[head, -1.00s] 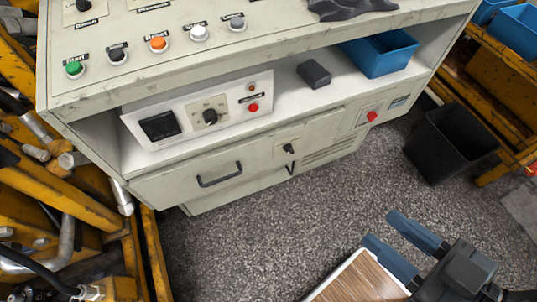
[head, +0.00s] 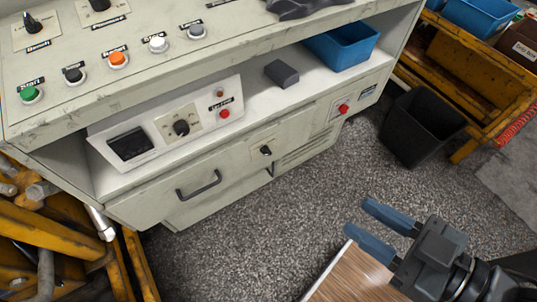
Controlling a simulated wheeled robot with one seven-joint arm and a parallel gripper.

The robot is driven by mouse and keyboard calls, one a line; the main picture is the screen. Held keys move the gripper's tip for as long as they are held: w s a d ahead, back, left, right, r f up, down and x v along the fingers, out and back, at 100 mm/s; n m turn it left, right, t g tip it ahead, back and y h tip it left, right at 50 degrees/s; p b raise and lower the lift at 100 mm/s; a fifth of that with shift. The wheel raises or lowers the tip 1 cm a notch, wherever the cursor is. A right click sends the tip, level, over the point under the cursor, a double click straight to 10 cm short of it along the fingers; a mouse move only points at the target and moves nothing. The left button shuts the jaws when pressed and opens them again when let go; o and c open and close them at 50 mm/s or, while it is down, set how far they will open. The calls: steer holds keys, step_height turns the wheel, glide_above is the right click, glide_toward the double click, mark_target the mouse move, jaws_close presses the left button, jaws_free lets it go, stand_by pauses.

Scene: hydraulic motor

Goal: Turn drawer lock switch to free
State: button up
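The drawer lock switch appears to be the small black knob (head: 266,150) on a pale plate on the cabinet front, right of the drawer handle. Its lettering is too small to read. The drawer (head: 160,197) with a black handle (head: 199,185) looks shut. My gripper (head: 366,222) is at the lower right, in front of the cabinet and apart from the knob. Its two blue fingers are spread, with nothing between them.
A panel with a black dial (head: 181,127) stands on the shelf above. A red knob (head: 344,109) is on the cabinet's right. A black bin (head: 421,125) stands on the floor at right. A wooden-topped surface (head: 347,277) is below my gripper. Yellow racks flank the cabinet.

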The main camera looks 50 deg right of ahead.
steer(key=w+d+f+n+h+b, duration=0.1)
steer(key=w+f+b, duration=0.25)
steer(key=f, duration=0.25)
steer(key=w+d+f+n+t+h+b, duration=0.1)
steer(key=w+f+b, duration=0.25)
steer(key=f, duration=0.35)
steer(key=w+d+f+n+b, duration=0.1)
steer(key=w+d+f+b, duration=0.1)
steer(key=w+f+b, duration=0.3)
steer(key=n+t+h+b, duration=0.1)
steer(key=n+h+b, duration=0.2)
steer(key=b, duration=0.3)
glide_toward(269, 155)
steer(key=b+x, duration=0.1)
steer(key=x, duration=0.7)
steer(key=shift+w+r, duration=0.15)
steer(key=shift+w, duration=0.1)
jaws_close()
